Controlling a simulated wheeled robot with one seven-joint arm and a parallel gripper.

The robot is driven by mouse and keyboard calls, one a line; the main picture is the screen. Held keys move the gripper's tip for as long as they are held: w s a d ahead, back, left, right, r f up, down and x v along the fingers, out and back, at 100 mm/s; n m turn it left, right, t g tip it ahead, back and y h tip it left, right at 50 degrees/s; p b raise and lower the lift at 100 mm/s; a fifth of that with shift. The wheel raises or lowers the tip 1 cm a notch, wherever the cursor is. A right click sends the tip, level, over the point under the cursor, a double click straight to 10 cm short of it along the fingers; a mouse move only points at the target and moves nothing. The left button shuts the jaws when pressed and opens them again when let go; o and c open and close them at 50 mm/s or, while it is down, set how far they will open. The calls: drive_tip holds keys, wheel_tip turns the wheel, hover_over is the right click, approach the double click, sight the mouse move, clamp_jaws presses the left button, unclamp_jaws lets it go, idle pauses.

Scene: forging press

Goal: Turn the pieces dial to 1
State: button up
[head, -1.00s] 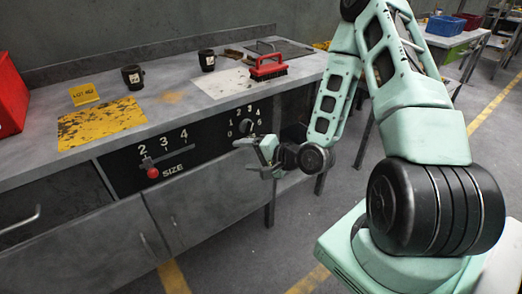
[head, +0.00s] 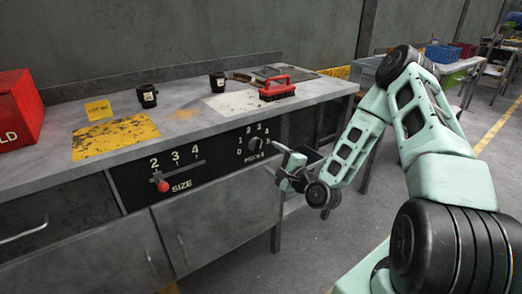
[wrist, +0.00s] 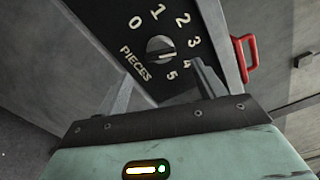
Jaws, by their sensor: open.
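The pieces dial (head: 256,145) is a round dark knob on the black front panel of the bench, ringed by white numbers 0 to 5. In the wrist view the dial (wrist: 160,49) shows a pale ridge lying roughly across it; its right end is near the 3 and 4 side, but the exact setting is hard to tell. My gripper (head: 274,159) is open and empty, just right of and in front of the dial. In the wrist view my gripper (wrist: 163,88) has its fingers spread below the dial, with the knob apart from them.
A red size lever (head: 163,186) sits left on the same panel. On the bench top (head: 200,126) stand black mugs, a red-handled brush (head: 277,88), a yellow plate (head: 115,137) and a red box (head: 17,110).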

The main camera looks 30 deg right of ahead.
sight(259, 148)
drive_tip(key=w, duration=0.7)
drive_tip(key=shift+w+a, duration=0.1)
drive_tip(key=shift+a, duration=0.05)
drive_tip(key=c, duration=1)
